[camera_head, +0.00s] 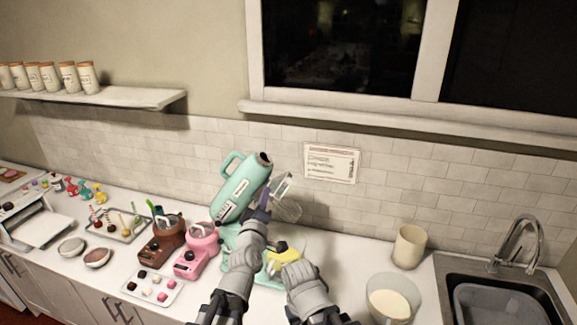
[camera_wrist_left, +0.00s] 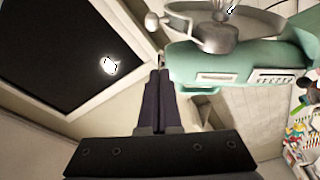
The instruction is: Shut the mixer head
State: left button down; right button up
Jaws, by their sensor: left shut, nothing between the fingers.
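The teal mixer (camera_head: 240,190) stands on the counter against the tiled wall, with its head tilted up. My left gripper (camera_head: 263,204) is shut and empty, close to the raised head's right side in this view. In the left wrist view its dark fingers (camera_wrist_left: 158,98) are together, and the teal head (camera_wrist_left: 235,62) is just right of them; I cannot tell whether they touch. My right arm reaches in below the mixer. Its fingers are not clear near a yellow thing (camera_head: 285,254).
Pink (camera_head: 198,250) and brown (camera_head: 163,242) small machines stand left of the mixer, with a sweets tray (camera_head: 130,287) in front. A glass bowl (camera_head: 391,300) and a beige cup (camera_head: 409,246) stand right. The sink (camera_head: 500,290) is far right.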

pick_arm(q)
send_over(280, 192)
jog(key=w+a, duration=0.2)
jog(key=a, duration=0.1)
jog(key=shift+s+d+f+b, duration=0.1)
jog(key=shift+s+d+b, duration=0.15)
jog(key=shift+d, duration=0.25)
jog(key=shift+s+d+f+b, duration=0.1)
jog(key=shift+s+d, duration=0.3)
jog(key=shift+d, duration=0.15)
jog(key=shift+s+d+f+b, duration=0.1)
jog(key=shift+s+d+b, duration=0.15)
jog(key=shift+d, duration=0.25)
